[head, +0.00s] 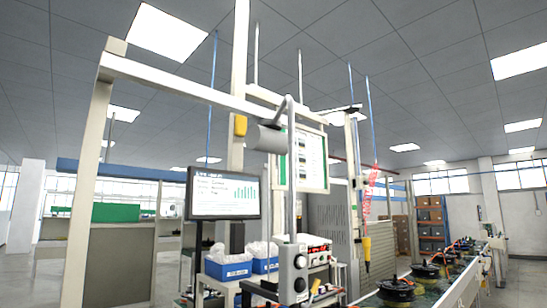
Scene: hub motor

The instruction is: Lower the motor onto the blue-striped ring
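Several dark round hub motors with orange cables stand in a row on the line at the lower right; the nearest motor (397,289) is low in the picture, and another motor (425,271) is just behind it. I cannot make out a blue-striped ring in this view. Neither of my grippers is in view, so what they hold is not shown.
A pale frame (180,75) spans the workstation. A monitor (224,195), blue bins (228,270), a grey box with knobs (293,273) and a hanging yellow tool (367,250) crowd the middle. Open floor (30,278) shows at the left.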

